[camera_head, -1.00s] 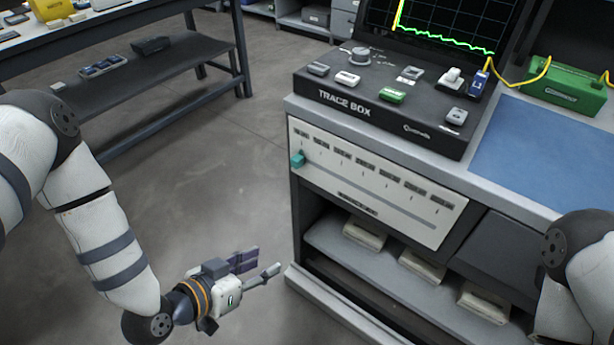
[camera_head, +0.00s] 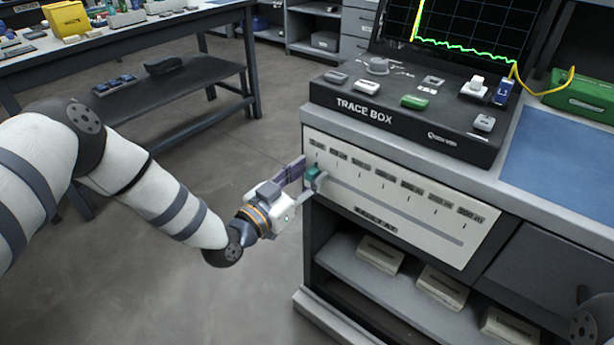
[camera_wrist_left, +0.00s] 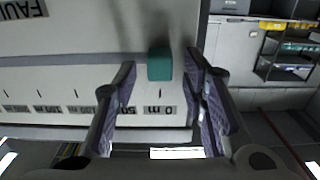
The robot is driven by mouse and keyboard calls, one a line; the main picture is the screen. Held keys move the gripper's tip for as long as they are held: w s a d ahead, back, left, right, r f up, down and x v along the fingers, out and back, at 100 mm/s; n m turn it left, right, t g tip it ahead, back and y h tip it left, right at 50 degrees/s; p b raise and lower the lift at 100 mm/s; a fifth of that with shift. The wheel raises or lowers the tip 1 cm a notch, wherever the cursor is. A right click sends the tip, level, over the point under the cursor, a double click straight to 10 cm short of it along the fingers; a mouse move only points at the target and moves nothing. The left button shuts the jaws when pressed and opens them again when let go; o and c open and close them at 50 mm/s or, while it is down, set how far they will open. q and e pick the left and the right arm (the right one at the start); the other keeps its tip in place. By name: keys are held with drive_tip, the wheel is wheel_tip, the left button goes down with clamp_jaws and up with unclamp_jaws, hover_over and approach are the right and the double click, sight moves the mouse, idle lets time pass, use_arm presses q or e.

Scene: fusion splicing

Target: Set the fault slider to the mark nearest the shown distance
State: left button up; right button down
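The fault slider's teal knob (camera_head: 312,176) sits at the far left end of its slot, by the first mark. In the left wrist view the knob (camera_wrist_left: 160,64) is beside the upside-down 0 m label (camera_wrist_left: 158,109). The white scale panel (camera_head: 400,190) carries several labelled marks rising to the right. My left gripper (camera_head: 308,178) is at the knob, one finger on each side. In the left wrist view its fingers (camera_wrist_left: 162,72) are apart, with gaps to the knob. The screen (camera_head: 465,28) shows a green trace and yellow line; no distance is readable.
The trace box (camera_head: 400,112) with its buttons stands on the bench above the panel. A blue mat (camera_head: 560,150) lies to its right. A shelf with pale boxes (camera_head: 440,288) is below. Open floor lies left of the cabinet.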

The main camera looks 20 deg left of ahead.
use_arm(q)
clamp_jaws()
drive_tip(key=s+d, duration=0.1)
drive_tip(key=d, duration=0.2)
drive_tip(key=s+d+p, duration=0.1)
drive_tip(key=d, duration=0.2)
drive_tip(key=s+d, duration=0.1)
drive_tip(key=d, duration=0.2)
drive_tip(key=shift+s+d+p, duration=0.25)
drive_tip(key=shift+p, duration=0.05)
unclamp_jaws()
approach(357, 188)
drive_tip(key=v, duration=0.5)
drive_tip(key=shift+s, duration=0.25)
